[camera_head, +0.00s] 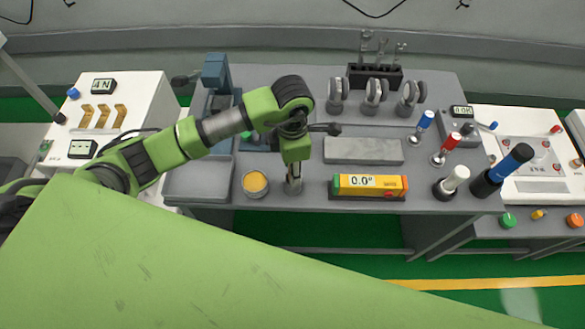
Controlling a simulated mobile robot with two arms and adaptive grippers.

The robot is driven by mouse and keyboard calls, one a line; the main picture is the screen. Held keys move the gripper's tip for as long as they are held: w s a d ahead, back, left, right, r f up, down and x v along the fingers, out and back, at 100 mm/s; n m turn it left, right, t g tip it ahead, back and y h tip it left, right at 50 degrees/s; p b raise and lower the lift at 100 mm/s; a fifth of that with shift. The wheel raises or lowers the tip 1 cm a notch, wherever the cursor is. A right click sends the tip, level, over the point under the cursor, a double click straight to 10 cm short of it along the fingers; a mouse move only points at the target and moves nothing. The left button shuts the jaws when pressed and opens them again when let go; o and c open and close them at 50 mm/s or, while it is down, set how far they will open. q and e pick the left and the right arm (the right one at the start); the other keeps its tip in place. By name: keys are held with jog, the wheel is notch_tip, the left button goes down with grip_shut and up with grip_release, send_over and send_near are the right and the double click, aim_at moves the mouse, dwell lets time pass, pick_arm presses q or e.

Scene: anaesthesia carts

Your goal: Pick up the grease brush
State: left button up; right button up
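My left arm reaches in from the left, and its gripper (294,174) points down over the front edge area of the grey bench. Below and around the fingertips is a small grey round holder (293,188). A thin upright piece, possibly the grease brush, shows between the gripper and this holder, but it is too small and covered to tell for sure. I cannot tell whether the fingers are open or closed on it. A round tin of yellow grease (255,183) stands just left of the holder. My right gripper is not in view.
Right of the holder are a yellow-orange level (370,186) reading 0.0° and a grey flat block (363,151). A grey tray (199,181) is at left. Several handled tools stand at right, with wheel-like parts and a black rack (375,76) behind.

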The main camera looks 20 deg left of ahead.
pick_arm(q)
jog(key=shift+f, duration=0.75)
grip_shut()
jog(key=shift+r, duration=0.1)
